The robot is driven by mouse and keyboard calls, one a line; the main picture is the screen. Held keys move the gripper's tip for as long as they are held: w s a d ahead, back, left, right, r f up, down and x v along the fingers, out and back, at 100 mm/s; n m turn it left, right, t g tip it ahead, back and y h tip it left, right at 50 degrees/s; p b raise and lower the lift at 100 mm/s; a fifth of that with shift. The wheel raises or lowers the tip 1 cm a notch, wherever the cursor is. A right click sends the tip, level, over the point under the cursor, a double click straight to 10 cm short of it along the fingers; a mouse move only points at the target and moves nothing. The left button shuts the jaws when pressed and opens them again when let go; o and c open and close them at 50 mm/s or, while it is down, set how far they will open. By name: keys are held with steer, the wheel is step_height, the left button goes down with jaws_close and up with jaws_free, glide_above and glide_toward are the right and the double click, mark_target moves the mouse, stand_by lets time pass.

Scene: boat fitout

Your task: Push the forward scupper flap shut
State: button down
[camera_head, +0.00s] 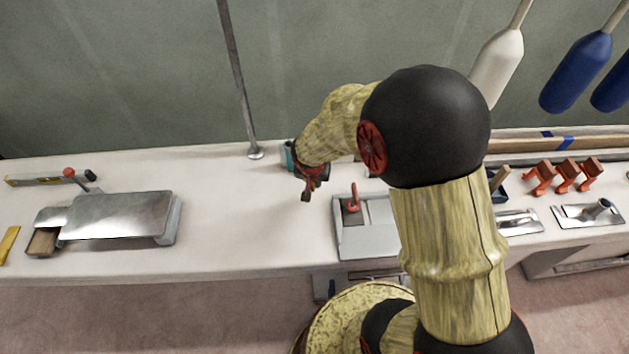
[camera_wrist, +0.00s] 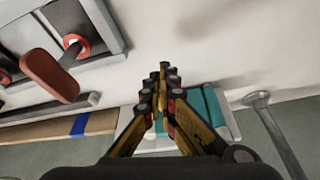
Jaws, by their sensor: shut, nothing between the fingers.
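A grey framed fixture (camera_head: 365,240) lies on the white bench with a red-handled lever (camera_head: 353,198) standing on it. The fixture (camera_wrist: 100,20) and the lever's red grip (camera_wrist: 50,76) also show at the upper left of the wrist view. I cannot tell for certain which part is the forward scupper flap; my arm hides the fixture's right side. My gripper (camera_head: 306,192) is above the bench, left of the fixture and apart from it. In the wrist view its fingertips (camera_wrist: 163,72) are together with nothing between them.
A teal item (camera_wrist: 205,103) stands close behind my gripper, near a thin metal post (camera_head: 240,90). A metal-topped block (camera_head: 120,215) sits at the left. Red brackets (camera_head: 567,177) and metal plates (camera_head: 588,213) are at the right. The bench between block and gripper is clear.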

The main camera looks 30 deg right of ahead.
steer(key=shift+x, duration=1.15)
steer(key=shift+w+d+r, duration=0.1)
steer(key=shift+w+d, duration=0.55)
steer(key=shift+w, duration=0.25)
steer(key=shift+w+d+b, duration=0.3)
steer(key=shift+w+d, duration=0.2)
steer(key=shift+w, duration=0.15)
steer(key=shift+w, duration=0.1)
steer(key=shift+w+d, duration=0.35)
steer(key=shift+d, duration=0.2)
